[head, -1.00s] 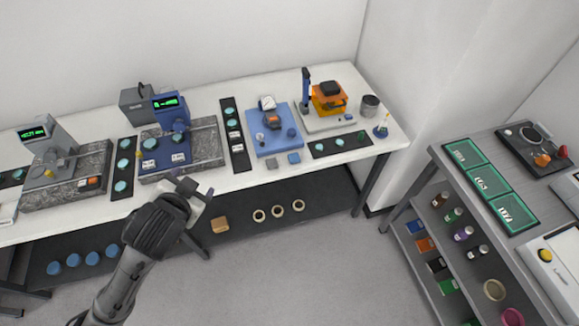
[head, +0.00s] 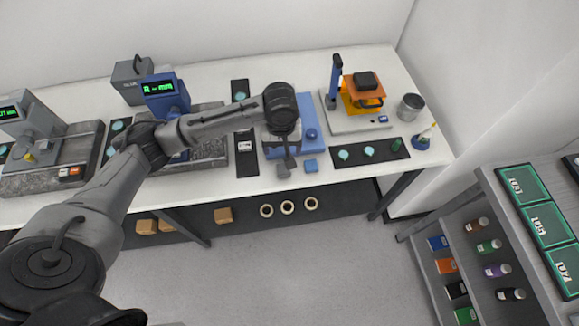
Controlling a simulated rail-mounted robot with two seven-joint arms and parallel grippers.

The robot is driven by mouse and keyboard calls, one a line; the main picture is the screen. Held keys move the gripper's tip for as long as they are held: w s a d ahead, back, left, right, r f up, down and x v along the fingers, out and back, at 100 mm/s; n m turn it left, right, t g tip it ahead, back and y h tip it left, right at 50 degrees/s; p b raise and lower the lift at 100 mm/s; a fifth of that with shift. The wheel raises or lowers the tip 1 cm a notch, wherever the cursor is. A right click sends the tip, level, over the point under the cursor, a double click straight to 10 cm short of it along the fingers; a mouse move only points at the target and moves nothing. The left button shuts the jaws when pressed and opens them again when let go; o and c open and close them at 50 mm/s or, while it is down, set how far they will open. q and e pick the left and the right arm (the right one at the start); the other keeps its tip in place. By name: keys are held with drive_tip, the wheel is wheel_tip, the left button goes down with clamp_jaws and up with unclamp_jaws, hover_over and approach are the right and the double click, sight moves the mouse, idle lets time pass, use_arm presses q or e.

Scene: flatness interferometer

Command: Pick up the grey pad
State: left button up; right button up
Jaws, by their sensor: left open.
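The grey pad (head: 282,171) lies on the white table near its front edge, left of a small blue pad (head: 310,166). It is partly hidden by my left gripper (head: 288,162), which points down over it from behind. The left gripper is open. Whether its fingers are beside the pad or above it, I cannot tell. My right gripper is not in view.
The white table (head: 250,188) ends just in front of the pads.

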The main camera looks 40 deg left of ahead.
use_arm(q)
drive_tip(key=n, duration=0.1)
drive_tip(key=b, duration=0.1)
hover_over(283, 168)
drive_tip(key=shift+n, duration=0.3)
drive_tip(key=f, duration=0.8)
drive_tip(key=shift+s+d+f, duration=0.15)
drive_tip(key=shift+d+f, duration=0.05)
drive_tip(key=shift+f, duration=0.05)
wheel_tip(283, 168, down, 4)
drive_tip(key=shift+b, duration=0.65)
drive_tip(key=shift+f, duration=0.55)
drive_tip(key=shift+a, duration=0.1)
drive_tip(key=c, duration=1)
drive_tip(key=shift+r, duration=0.1)
